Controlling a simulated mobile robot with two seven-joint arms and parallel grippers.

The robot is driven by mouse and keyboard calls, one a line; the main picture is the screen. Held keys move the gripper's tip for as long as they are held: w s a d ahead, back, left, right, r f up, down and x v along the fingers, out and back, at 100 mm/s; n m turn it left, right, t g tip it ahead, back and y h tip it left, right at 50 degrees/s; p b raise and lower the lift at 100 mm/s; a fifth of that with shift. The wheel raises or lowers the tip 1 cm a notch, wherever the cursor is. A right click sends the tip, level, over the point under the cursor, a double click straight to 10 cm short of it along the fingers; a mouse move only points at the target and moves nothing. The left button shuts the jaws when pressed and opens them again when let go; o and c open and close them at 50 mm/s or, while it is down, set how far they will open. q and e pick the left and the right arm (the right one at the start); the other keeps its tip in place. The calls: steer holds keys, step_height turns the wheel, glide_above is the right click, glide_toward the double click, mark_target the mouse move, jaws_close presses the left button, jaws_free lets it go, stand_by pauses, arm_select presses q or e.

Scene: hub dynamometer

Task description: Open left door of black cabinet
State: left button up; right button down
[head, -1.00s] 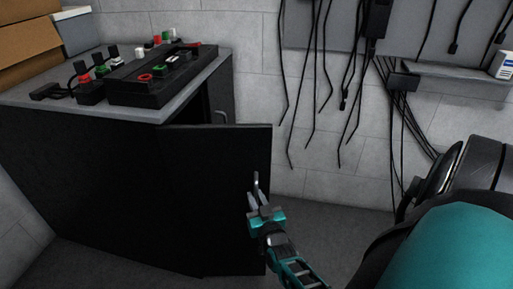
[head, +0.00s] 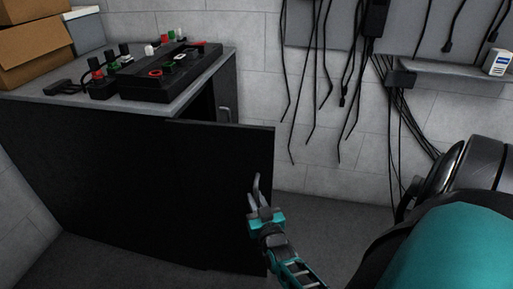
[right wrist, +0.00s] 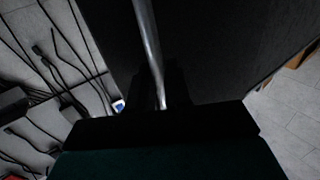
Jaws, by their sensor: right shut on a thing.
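The black cabinet (head: 70,170) stands at the left under a grey top. Its left door (head: 215,190) stands swung out from the cabinet, with a dark gap behind its top edge. My right gripper (head: 256,190) is at the outer part of this door, shut on the door's metal handle. In the right wrist view the handle (right wrist: 148,40) is a shiny bar running down between the fingers, beside the dark door panel (right wrist: 215,45). The fingers are dark there and their contact is hard to see. My left gripper is not in view.
A black control box (head: 165,80) and cardboard boxes (head: 35,40) are on the cabinet top. Black cables (head: 320,70) hang on the wall. Grey floor (head: 320,225) is clear right of the door.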

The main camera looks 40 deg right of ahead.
steer(key=shift+w+a+r, duration=0.15)
steer(key=shift+w+a, duration=0.1)
steer(key=shift+w, duration=0.05)
steer(key=c, duration=1.2)
jaws_free()
steer(key=shift+c, duration=0.2)
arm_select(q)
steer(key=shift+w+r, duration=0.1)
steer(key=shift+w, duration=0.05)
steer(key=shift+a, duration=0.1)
arm_select(e)
steer(key=shift+s+d, duration=0.1)
steer(key=shift+s, duration=0.05)
steer(key=shift+s, duration=0.1)
